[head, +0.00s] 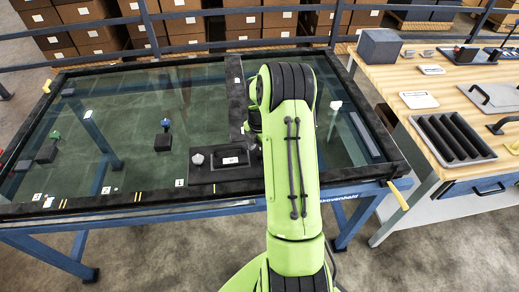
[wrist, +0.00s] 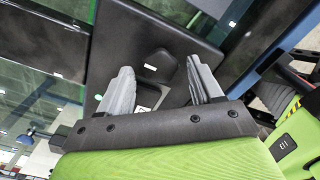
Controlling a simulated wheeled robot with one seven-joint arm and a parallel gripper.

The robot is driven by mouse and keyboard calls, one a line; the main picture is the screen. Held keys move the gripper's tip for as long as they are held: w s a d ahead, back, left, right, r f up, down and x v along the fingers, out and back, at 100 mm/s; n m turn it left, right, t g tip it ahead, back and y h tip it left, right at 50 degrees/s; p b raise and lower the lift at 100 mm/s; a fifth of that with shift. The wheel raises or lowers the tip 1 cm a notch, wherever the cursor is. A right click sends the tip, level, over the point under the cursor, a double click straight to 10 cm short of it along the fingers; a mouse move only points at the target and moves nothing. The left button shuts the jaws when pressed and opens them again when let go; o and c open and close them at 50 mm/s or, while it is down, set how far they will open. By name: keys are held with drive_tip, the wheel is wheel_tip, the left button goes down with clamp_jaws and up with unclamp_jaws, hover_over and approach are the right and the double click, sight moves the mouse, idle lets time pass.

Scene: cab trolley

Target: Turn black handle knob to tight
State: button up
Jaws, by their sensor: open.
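A black panel (head: 222,172) sits at the front of the glass-topped trolley frame. It carries a small grey knob (head: 197,159) and a white label (head: 230,160). In the wrist view, a dark rounded piece (wrist: 160,65) on the black panel (wrist: 130,50) lies just beyond the fingertips; it may be the black handle knob, but I cannot tell for sure. My gripper (wrist: 160,75) is open, its two grey fingers apart with nothing held between them. In the head view my green arm covers the panel's right end and hides most of the gripper.
The glass trolley top (head: 130,110) holds small dark blocks with coloured knobs, including a blue one (head: 165,125). A wooden workbench (head: 395,75) with a grey box (head: 379,47) and a ribbed black tray (head: 452,138) stands at the right. Cardboard boxes (head: 85,35) line the back behind a rail.

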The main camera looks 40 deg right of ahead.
drive_tip(key=c, duration=1.1)
drive_tip(key=shift+o, duration=0.2)
